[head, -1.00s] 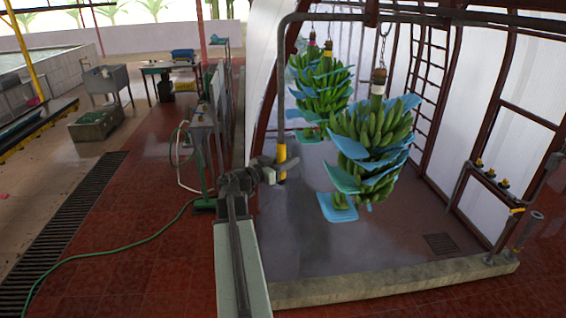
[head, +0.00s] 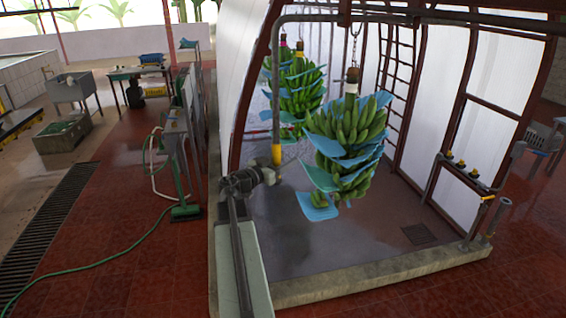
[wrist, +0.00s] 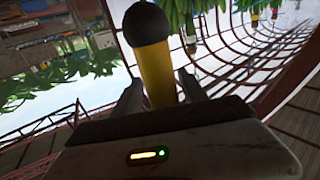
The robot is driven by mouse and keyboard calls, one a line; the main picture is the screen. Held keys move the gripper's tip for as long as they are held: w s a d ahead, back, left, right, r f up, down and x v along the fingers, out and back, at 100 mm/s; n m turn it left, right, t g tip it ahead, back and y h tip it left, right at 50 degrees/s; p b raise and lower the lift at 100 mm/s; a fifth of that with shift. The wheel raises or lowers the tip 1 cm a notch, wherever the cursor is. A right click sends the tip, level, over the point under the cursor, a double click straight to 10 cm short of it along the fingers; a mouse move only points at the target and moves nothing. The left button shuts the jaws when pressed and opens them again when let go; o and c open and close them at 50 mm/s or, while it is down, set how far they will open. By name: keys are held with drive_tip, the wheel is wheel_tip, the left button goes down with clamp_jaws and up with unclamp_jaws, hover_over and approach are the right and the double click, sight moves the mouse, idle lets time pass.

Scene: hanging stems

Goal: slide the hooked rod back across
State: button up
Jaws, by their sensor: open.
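The hooked rod (head: 277,90) is a grey pipe that bends over at the top and hangs down on the near left side of the banana bay. Its lower end has a yellow grip (head: 276,155). In the wrist view the yellow grip (wrist: 156,75) with its black rounded end stands between the two fingers of my gripper (wrist: 160,90). The fingers are apart, one on each side; I cannot tell if either touches it. In the head view my gripper (head: 270,173) is at the rod's lower end, its fingers small and partly hidden.
Banana bunches with blue sheets hang close by on the right, a nearer bunch (head: 345,130) and a farther one (head: 295,90). A concrete curb (head: 380,275) edges the bay. A green hose (head: 100,255) lies on the red tiles at left, near a green-footed stand (head: 187,212).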

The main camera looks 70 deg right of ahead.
sight(275, 165)
drive_tip(key=v, duration=0.7)
drive_tip(key=shift+a, duration=0.4)
